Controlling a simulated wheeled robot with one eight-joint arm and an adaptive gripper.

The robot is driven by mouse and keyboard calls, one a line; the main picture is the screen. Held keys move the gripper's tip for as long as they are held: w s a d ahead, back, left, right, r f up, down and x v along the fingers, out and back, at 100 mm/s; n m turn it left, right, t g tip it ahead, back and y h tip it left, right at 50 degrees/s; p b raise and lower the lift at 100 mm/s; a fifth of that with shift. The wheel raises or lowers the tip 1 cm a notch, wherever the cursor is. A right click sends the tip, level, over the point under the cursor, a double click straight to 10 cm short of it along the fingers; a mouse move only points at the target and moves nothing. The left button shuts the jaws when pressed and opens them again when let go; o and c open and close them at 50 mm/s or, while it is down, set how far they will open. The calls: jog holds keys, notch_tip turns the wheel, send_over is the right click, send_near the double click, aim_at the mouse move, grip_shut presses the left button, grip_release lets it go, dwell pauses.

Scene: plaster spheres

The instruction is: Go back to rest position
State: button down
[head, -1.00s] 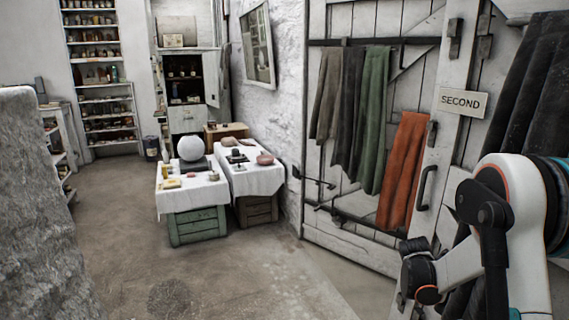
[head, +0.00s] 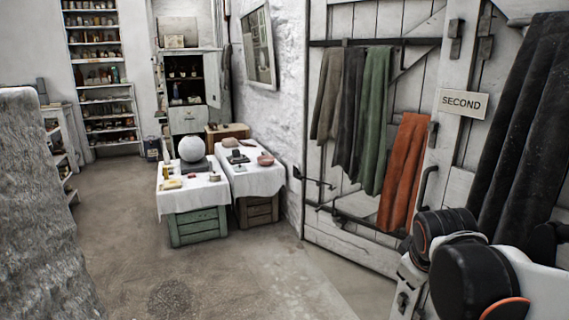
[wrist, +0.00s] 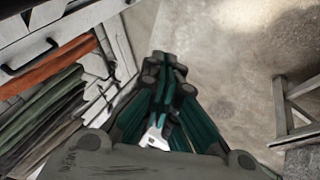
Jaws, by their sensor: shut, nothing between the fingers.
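My gripper (wrist: 163,75) shows in the wrist view with its dark and teal fingers drawn together. Its fingertips meet, with nothing between them. Bare floor lies beyond the tips. In the head view only the arm's black and white links show at the lower right. The gripper itself is not seen there.
A white plank door (head: 345,218) with hanging cloths, one of them orange (head: 403,172), stands at the right near my arm. Two cloth-covered tables (head: 190,203) stand ahead, one bearing a white sphere (head: 190,149). A rough stone wall (head: 40,210) is at left. The middle floor (head: 235,280) is clear.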

jog(key=s+a+m+y, duration=0.1)
jog(key=s+a+m, duration=0.2)
jog(key=s, duration=0.4)
jog(key=s+a+m+y, duration=0.1)
jog(key=s+a+m, duration=0.2)
jog(key=s, duration=0.4)
jog(key=shift+s+a+f+t, duration=0.15)
jog(key=shift+s+a+t, duration=0.2)
jog(key=shift+a, duration=0.3)
